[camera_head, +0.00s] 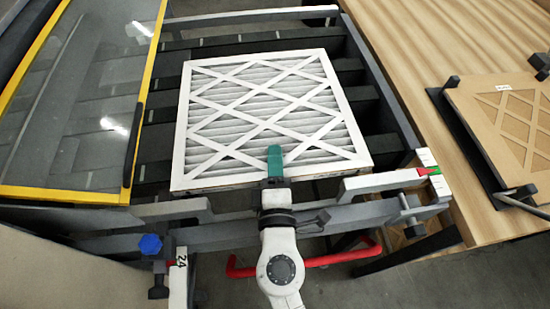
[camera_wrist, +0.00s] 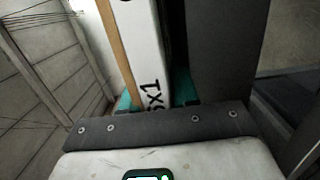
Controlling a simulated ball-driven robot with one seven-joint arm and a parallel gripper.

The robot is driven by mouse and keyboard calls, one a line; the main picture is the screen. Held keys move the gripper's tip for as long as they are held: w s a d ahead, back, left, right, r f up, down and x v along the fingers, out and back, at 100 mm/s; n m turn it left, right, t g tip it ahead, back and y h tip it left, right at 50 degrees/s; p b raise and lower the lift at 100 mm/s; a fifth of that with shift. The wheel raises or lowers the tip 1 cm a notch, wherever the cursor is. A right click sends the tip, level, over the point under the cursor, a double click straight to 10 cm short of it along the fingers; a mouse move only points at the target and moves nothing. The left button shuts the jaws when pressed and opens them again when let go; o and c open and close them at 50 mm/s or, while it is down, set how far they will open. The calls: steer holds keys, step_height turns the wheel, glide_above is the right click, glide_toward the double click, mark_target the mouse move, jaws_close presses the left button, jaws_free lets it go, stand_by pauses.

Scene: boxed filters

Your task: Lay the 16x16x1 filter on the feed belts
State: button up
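The filter (camera_head: 268,112) is a square white pleated panel with a criss-cross lattice and a card frame. It lies roughly flat over the dark feed belts (camera_head: 345,72); I cannot tell whether it touches them or is just above. My gripper (camera_head: 275,166) has its teal fingers at the middle of the filter's near edge, one finger on top of the frame. In the wrist view, the filter's white edge (camera_wrist: 143,45) with part of a printed size ending in "x1" sits between the teal fingers (camera_wrist: 155,97), which appear shut on it. The lower finger is hidden in the head view.
A yellow-framed clear guard (camera_head: 85,90) stands close at left. A grey rail with a red-green gauge (camera_head: 430,171) crosses at front right. A wooden table (camera_head: 440,45) at right carries a brown lattice panel (camera_head: 510,115). A blue knob (camera_head: 150,244) and red bar (camera_head: 335,256) are in front.

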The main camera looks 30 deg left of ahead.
steer(key=b+v, duration=0.3)
steer(key=v, duration=0.9)
steer(key=shift+r, duration=0.2)
